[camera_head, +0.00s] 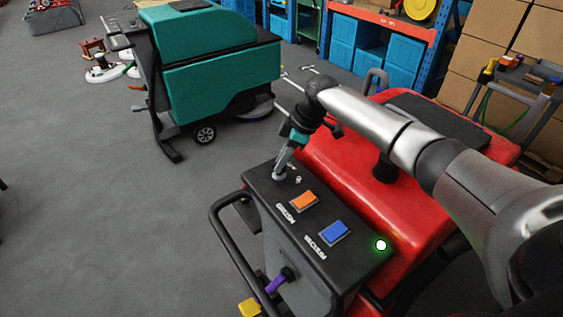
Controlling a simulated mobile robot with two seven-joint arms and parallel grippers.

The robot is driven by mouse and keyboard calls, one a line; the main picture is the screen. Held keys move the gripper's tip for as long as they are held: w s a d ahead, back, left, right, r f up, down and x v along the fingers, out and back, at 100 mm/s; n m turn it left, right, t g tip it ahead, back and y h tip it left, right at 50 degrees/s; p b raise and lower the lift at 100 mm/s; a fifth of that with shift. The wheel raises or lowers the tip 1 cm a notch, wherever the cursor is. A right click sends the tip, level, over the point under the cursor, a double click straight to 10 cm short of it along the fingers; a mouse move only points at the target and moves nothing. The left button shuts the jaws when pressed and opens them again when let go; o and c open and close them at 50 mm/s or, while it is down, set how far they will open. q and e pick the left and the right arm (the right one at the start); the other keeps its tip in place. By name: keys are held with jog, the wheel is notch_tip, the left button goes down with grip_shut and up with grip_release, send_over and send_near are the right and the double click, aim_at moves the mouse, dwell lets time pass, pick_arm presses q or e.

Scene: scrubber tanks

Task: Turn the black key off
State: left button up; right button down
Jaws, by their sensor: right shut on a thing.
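The dark control panel (283,213) of the red machine is in the lower middle of the head view. My right gripper (281,168) points down at the panel's far left corner, over a round silver key switch (279,178). It is shut on the small key there. The fingers hide most of the key, so I cannot tell its turned position. My left gripper is not in view.
An orange button (303,201), a blue button (334,232) and a glowing green light (381,245) sit on the panel. A purple piece (281,280) and a black handlebar (229,240) are at its front. A teal scrubber (222,85) stands behind left.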

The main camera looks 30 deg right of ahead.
jog(key=n+b, duration=0.1)
jog(key=n, duration=0.1)
jog(key=n+g+b, duration=0.1)
jog(key=n+b, duration=0.1)
jog(key=shift+w+f+n+g+y, duration=0.1)
jog(key=shift+w+n+g+y, duration=0.1)
jog(key=shift+n+g+y, duration=0.15)
jog(key=shift+n+g+b, duration=0.65)
jog(key=shift+n+b, duration=0.8)
jog(key=shift+n, duration=0.2)
jog(key=c, duration=0.9)
grip_release()
jog(key=shift+o, duration=0.2)
jog(key=shift+d+r, duration=0.1)
jog(key=shift+r, duration=0.1)
jog(key=v, duration=1.5)
